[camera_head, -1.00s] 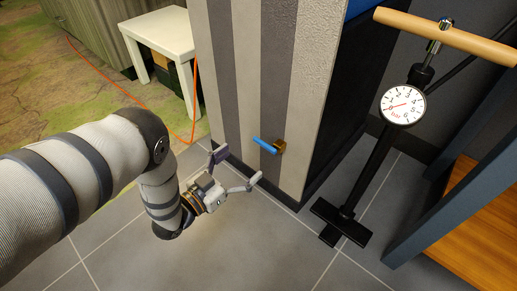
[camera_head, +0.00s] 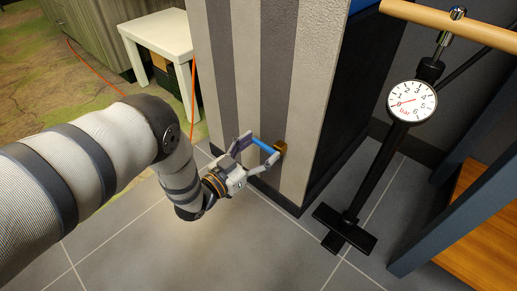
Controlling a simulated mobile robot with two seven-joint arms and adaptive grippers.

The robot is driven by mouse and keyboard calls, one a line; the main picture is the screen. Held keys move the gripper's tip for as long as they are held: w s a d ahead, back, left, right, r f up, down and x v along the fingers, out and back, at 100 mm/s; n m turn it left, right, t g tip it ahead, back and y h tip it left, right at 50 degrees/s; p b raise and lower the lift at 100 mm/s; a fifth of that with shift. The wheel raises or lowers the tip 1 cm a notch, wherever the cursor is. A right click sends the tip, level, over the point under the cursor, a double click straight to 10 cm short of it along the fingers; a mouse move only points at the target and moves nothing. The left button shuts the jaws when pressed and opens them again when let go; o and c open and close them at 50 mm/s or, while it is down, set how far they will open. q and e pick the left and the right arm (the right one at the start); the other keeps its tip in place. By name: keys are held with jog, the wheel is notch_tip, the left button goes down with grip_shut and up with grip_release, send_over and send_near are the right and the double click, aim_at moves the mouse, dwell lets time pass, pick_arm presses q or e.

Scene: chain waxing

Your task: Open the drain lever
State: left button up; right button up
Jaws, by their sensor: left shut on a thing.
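The drain lever (camera_head: 264,146) is a blue handle on a brass valve (camera_head: 280,148), low on the striped wall face. The lever points out to the left from the valve. My left gripper (camera_head: 256,155) is at the lever, with one finger above it and one below. It is shut on the lever, and its fingers hide part of the blue handle. My right gripper is not in view.
A floor pump (camera_head: 360,175) with a round gauge (camera_head: 411,102) stands to the right of the striped wall (camera_head: 262,60). A white side table (camera_head: 160,40) stands behind on the left. A wooden shelf (camera_head: 480,225) is at the right edge. Grey tiled floor is clear in front.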

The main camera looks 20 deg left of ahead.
pick_arm(q)
jog(key=shift+r, duration=0.1)
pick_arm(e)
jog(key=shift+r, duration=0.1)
pick_arm(q)
jog(key=shift+s+d+r+m+p, duration=0.2)
jog(key=shift+d+r+m+p, duration=0.55)
jog(key=shift+m, duration=1.85)
jog(key=shift+s+d+r+m+p, duration=0.2)
jog(key=shift+m+p, duration=1.1)
jog(key=shift+m, duration=1.3)
jog(key=shift+s+d+r+m+p, duration=0.15)
jog(key=shift+d+r+m+p, duration=0.6)
jog(key=shift+m, duration=1.85)
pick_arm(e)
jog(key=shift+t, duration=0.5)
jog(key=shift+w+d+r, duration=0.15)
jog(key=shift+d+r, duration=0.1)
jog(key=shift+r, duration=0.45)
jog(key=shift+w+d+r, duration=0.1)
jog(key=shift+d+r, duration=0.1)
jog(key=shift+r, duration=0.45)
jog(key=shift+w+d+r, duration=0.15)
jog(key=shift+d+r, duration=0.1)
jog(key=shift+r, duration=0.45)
pick_arm(q)
jog(key=shift+a+f, duration=0.15)
jog(key=shift+f, duration=0.25)
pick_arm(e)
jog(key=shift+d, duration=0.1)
